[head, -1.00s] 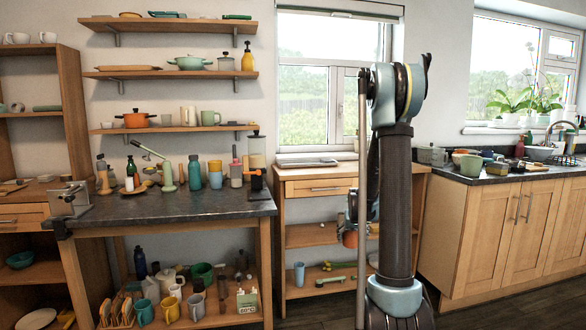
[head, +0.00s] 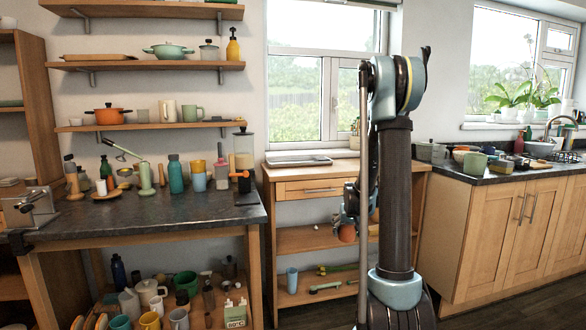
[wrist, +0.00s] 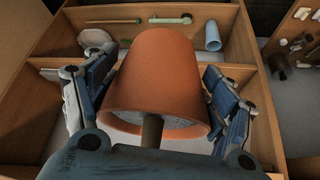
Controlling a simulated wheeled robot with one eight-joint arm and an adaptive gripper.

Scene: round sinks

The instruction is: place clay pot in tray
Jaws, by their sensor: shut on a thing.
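The clay pot (wrist: 157,70) is orange-brown and sits between the two fingers of my gripper (wrist: 155,97) in the wrist view. Its wide rim is toward my palm and its narrower end points away. In the head view the pot (head: 347,233) is a small orange patch, partly hidden by my arm, in front of the wooden unit under the window. My gripper is shut on it. A flat grey tray-like thing (head: 298,160) lies on top of that unit.
The wooden unit (head: 318,188) has open shelves holding a blue cup (head: 292,280) and green utensils (head: 328,286). A crowded dark-topped table (head: 150,208) stands at left. A sink counter (head: 490,172) is at right. The floor between shows free room.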

